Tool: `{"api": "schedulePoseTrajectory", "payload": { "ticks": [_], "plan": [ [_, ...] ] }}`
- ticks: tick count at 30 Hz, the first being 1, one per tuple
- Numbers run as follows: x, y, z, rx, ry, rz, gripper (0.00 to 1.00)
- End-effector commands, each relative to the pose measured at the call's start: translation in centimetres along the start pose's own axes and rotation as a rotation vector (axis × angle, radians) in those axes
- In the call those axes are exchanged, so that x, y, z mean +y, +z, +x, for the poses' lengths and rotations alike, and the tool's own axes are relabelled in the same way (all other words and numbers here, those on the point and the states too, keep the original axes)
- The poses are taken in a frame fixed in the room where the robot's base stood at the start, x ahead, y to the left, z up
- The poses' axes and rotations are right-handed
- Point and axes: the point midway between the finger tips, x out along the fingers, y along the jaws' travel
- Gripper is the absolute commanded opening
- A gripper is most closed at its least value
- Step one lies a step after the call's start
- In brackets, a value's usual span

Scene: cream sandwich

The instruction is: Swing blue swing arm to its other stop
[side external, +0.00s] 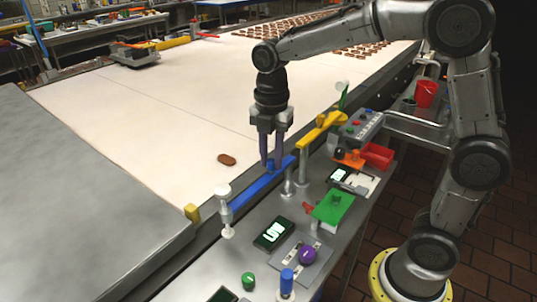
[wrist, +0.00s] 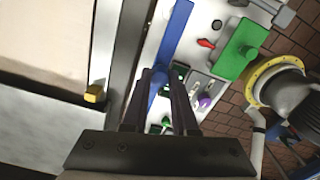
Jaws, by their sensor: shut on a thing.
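The blue swing arm (side external: 250,187) runs slantwise along the near edge of the conveyor, from a post at its right end to a white roller (side external: 223,192) at its left end. My gripper (side external: 271,163) points down over the arm, shut on its small blue knob, with a dark finger on either side. In the wrist view the blue swing arm (wrist: 176,36) runs up from between my fingers (wrist: 160,76), which partly hide it and its knob. A yellow block (side external: 192,213) sits just left of the roller, also seen in the wrist view (wrist: 95,94).
A yellow swing arm (side external: 318,130) stands behind to the right. A green plate with a knob (side external: 334,206), a dark display (side external: 273,235) and a purple ball (side external: 308,255) are on the near bench.

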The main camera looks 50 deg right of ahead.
Motion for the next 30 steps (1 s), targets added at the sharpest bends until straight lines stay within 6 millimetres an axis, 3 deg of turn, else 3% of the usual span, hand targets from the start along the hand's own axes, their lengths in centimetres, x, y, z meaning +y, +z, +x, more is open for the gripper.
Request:
{"api": "schedulePoseTrajectory", "payload": {
  "ticks": [15,16,20,30],
  "plan": [
    [-0.14,-0.07,-0.24,0.000,0.003,-0.018,0.00],
    [-0.14,-0.06,-0.24,0.000,0.003,-0.018,0.32],
    [-0.13,-0.05,-0.17,0.000,0.003,-0.017,0.55],
    [-0.10,-0.03,-0.21,0.000,0.002,-0.016,0.57]
  ]
}}
